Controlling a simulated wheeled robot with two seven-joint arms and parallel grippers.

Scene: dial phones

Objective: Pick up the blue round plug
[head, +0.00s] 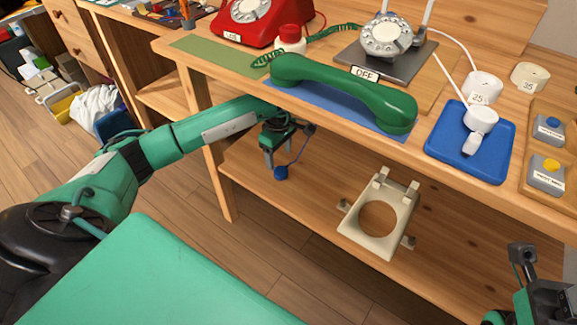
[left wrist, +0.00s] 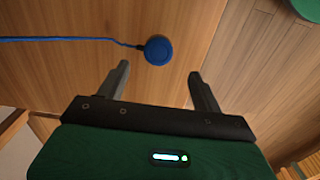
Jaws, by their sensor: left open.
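The blue round plug (head: 280,172) shows just below my left gripper (head: 283,148), under the desk's front edge. Its thin blue cable runs up to the right. In the left wrist view, the plug (left wrist: 158,50) lies just beyond and between the fingertips of the left gripper (left wrist: 160,74), against a wooden surface. Its cable goes off to the left. The left fingers are spread, with nothing between them. I cannot tell whether the plug rests on the wood or hangs. My right gripper (head: 523,262) is at the lower right, far from the plug, and partly cut off.
A green handset (head: 345,92) lies on the desk above the left gripper. A cream frame with a round hole (head: 352,238) stands on the lower shelf (head: 290,200). A red phone (head: 262,22), a blue tray (head: 440,150) and button boxes (head: 548,130) are on the desk.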

